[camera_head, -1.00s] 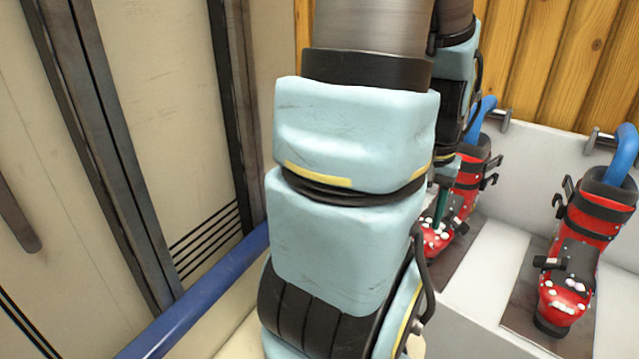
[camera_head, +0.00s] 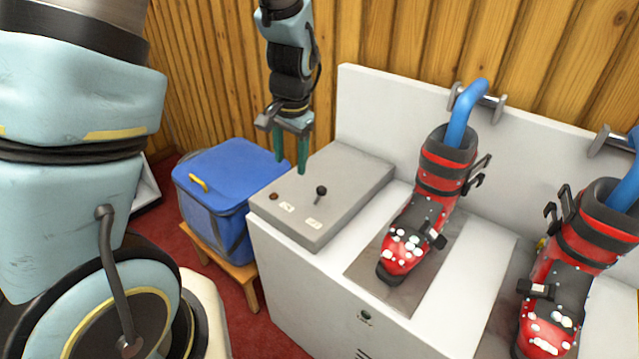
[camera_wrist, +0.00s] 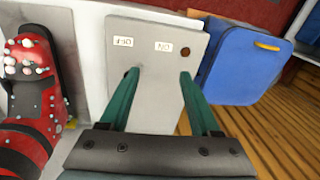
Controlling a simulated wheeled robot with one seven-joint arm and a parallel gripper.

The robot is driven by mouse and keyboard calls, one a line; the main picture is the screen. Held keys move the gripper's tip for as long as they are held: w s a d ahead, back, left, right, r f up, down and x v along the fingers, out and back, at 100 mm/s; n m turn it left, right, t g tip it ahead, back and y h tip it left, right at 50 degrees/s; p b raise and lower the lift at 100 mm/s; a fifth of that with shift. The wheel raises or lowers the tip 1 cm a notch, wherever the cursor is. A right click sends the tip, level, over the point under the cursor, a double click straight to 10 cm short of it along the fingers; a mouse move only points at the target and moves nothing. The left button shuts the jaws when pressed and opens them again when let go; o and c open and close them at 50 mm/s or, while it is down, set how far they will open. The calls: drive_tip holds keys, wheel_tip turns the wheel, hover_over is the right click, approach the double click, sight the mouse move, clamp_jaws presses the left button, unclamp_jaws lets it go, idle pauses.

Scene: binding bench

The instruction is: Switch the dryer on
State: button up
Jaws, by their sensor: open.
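The dryer's grey control box (camera_head: 345,185) sits at the left end of the white dryer. A small lever with a dark round knob (camera_head: 321,190) rises from its top, nearer the right of two white labels; its exact lean is unclear. A small brownish round lamp (camera_head: 273,196) is at the left. In the wrist view, the labels appear upside down; the right one (camera_wrist: 163,46) seems to read ON, the left (camera_wrist: 122,41) OFF. My gripper (camera_head: 291,165) is open and empty, green fingers pointing down above the box's rear left; a dark knob (camera_wrist: 131,71) appears by the left fingertip.
Red ski boots (camera_head: 425,205) stand on the dryer to the right, under blue hoses (camera_head: 463,115). A blue bag (camera_head: 225,175) rests on a wooden stool at the left. A wooden wall (camera_head: 205,75) closes the back.

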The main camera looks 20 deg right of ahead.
sight(322, 187)
drive_tip(key=s+d+f+m, duration=0.1)
drive_tip(key=s+d+m, duration=0.15)
drive_tip(key=d, duration=0.45)
drive_tip(key=shift+m, duration=0.35)
drive_tip(key=f+p, duration=0.1)
drive_tip(key=f, duration=0.2)
drive_tip(key=w+f+p, duration=0.1)
drive_tip(key=f, duration=0.3)
drive_tip(key=w+f+p, duration=0.1)
drive_tip(key=f, duration=0.2)
drive_tip(key=shift+w+f, duration=0.1)
drive_tip(key=shift+f, duration=0.25)
drive_tip(key=shift+c, duration=0.2)
clamp_jaws()
